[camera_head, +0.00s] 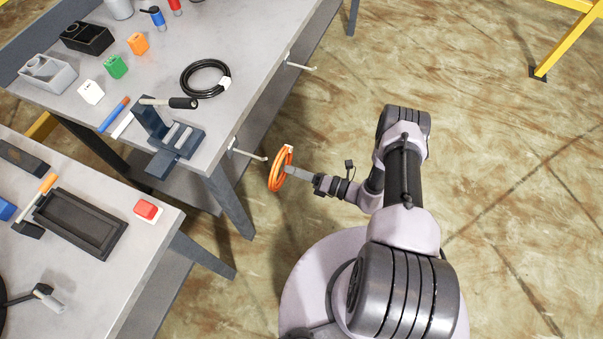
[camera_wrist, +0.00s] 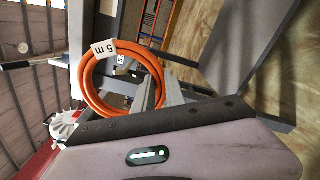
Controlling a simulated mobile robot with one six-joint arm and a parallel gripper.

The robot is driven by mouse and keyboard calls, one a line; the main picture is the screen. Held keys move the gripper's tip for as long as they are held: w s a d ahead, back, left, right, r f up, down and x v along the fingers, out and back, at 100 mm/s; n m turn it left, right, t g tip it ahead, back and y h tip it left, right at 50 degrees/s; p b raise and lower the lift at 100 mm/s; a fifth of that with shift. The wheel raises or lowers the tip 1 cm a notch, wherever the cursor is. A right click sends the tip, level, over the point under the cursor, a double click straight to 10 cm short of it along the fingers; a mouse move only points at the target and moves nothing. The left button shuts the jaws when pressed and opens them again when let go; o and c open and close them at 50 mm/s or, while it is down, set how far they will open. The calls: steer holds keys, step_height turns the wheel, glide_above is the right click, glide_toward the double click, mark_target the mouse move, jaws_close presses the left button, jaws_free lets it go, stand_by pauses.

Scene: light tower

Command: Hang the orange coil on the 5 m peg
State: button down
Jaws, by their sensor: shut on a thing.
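The orange coil (camera_head: 275,180) hangs in the air off the workbench's right side, held by my gripper (camera_head: 289,170). In the wrist view the orange coil (camera_wrist: 88,93) faces the camera as a ring with a white "5 m" tag on top. My gripper's fingers (camera_wrist: 160,94) are shut on the coil's right side. Two pale pegs stick out from the bench's side: a near peg (camera_head: 249,154) just left of the coil, apart from it in the head view, and a far peg (camera_head: 300,66). I cannot read any peg label.
A black coil (camera_head: 206,79) with a white tag lies on the grey workbench (camera_head: 240,50). A dark blue fixture (camera_head: 172,142) stands near its front corner. A second table (camera_head: 135,255) at lower left holds a black tray (camera_head: 78,222) and a red block (camera_head: 147,209).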

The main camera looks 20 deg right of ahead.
steer(key=w+a+f+b, duration=0.3)
steer(key=w+a+b, duration=0.1)
steer(key=a, duration=0.3)
steer(key=shift+w, duration=0.75)
steer(key=shift+r, duration=0.1)
steer(key=c, duration=1.3)
jaws_free()
